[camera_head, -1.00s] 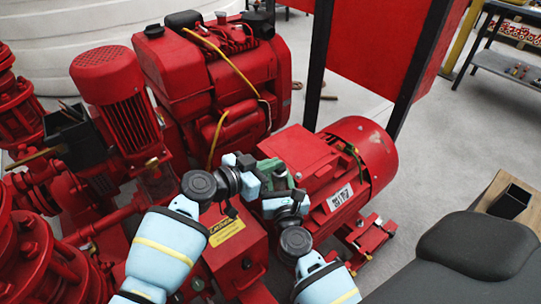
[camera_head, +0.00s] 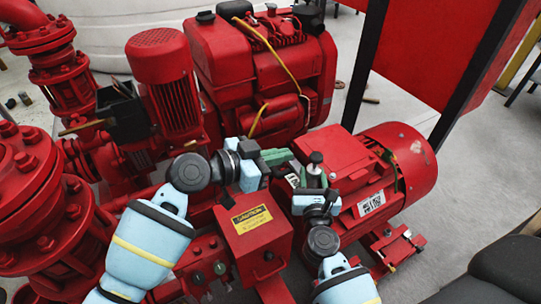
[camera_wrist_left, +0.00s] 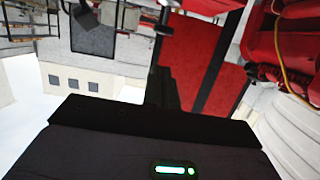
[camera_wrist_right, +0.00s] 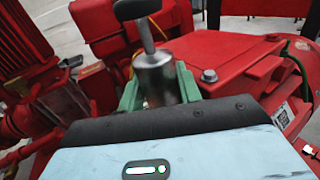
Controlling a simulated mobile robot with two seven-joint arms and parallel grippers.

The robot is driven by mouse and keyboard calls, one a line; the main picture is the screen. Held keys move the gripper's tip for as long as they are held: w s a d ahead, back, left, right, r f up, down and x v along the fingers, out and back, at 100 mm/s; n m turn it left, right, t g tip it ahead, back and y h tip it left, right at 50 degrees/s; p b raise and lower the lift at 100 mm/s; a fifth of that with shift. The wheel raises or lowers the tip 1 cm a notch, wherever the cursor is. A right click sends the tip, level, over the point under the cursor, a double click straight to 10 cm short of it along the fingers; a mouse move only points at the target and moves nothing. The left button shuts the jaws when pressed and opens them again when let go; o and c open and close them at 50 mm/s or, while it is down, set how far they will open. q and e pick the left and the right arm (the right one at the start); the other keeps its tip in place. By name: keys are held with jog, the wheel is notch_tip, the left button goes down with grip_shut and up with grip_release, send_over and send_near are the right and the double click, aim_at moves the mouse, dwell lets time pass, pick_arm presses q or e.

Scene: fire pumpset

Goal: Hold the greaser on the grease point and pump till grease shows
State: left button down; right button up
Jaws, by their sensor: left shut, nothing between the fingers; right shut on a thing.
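The greaser, a grey metal cylinder with a dark knob on a rod, stands in my right gripper (camera_head: 316,184). In the right wrist view the greaser (camera_wrist_right: 157,76) is clamped between green fingers, knob up and slightly tilted. Its lower end is hidden by the gripper. My left gripper (camera_head: 278,156) is shut and empty, its green fingertips just left of the greaser's knob; I cannot tell whether they touch it. Both grippers are over the pumpset, in front of the red motor (camera_head: 408,160). I cannot make out the grease point or any grease.
A red box with a yellow caution label (camera_head: 252,218) lies between my forearms. A red engine (camera_head: 225,65) with a yellow cable stands behind. Red flanged pipes (camera_head: 35,170) crowd the left. A black-framed red panel (camera_head: 440,50) rises behind the motor.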

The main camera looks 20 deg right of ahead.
pick_arm(q)
jog(key=shift+v, duration=1.1)
pick_arm(e)
jog(key=o, duration=1.3)
jog(key=shift+c, duration=0.2)
jog(key=v, duration=0.7)
jog(key=shift+f, duration=0.15)
jog(key=shift+s+a, duration=0.3)
jog(key=shift+s, duration=0.25)
jog(key=shift+w, duration=0.1)
jog(key=shift+x, duration=4.1)
